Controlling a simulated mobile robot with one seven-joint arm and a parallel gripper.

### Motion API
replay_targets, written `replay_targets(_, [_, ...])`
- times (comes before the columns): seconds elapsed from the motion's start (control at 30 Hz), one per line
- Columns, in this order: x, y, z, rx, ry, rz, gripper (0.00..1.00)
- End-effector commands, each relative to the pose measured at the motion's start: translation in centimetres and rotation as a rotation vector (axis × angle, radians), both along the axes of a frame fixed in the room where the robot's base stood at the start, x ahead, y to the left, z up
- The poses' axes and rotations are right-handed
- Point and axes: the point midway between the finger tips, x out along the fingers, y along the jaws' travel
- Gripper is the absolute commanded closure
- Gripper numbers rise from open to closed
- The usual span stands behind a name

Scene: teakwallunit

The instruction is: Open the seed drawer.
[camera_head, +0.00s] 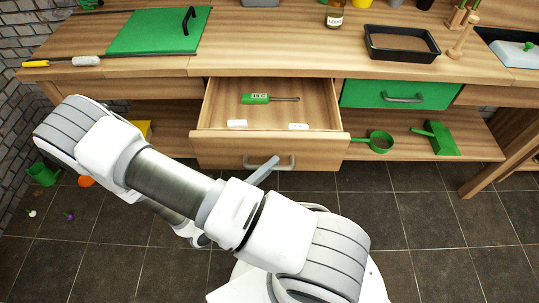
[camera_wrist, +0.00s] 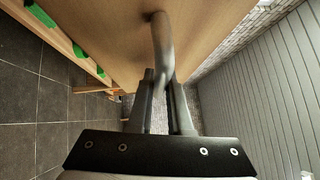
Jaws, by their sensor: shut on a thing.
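The wooden drawer (camera_head: 215,150) under the bench stands pulled out, with its inside open to view. My gripper (camera_wrist: 163,85) is shut on this handle, one finger on each side of the bar. In the head view my gripper (camera_head: 262,171) is partly hidden by my arm.
A green drawer (camera_head: 402,95) to the right is shut. A green pan (camera_head: 376,142) and a green scoop (camera_head: 440,138) lie on the lower shelf. A black tray (camera_head: 400,55) and a jar (camera_head: 335,14) stand on the bench. The tiled floor at the right is clear.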

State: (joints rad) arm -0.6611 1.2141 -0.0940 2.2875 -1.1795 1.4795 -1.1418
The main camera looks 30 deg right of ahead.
Motion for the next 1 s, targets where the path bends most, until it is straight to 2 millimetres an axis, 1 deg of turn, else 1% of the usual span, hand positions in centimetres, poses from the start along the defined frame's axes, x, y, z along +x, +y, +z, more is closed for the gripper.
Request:
replay_targets(0.37, [-0.1,0.1,0.0,-0.001,-0.001,0.000,1.00])
replay_targets(0.4, [-0.1,0.1,0.0,-0.001,-0.001,0.000,0.79])
replay_targets(0.53, [-0.1,0.1,0.0,-0.001,-0.001,0.000,0.56])
replay_targets(0.57, [-0.1,0.1,0.0,0.000,-0.001,0.000,0.53])
replay_targets(0.87, [-0.1,0.2,0.0,0.000,-0.001,0.001,0.53])
replay_targets(1.0, [-0.3,1.4,-0.2,0.002,-0.001,0.003,0.53])
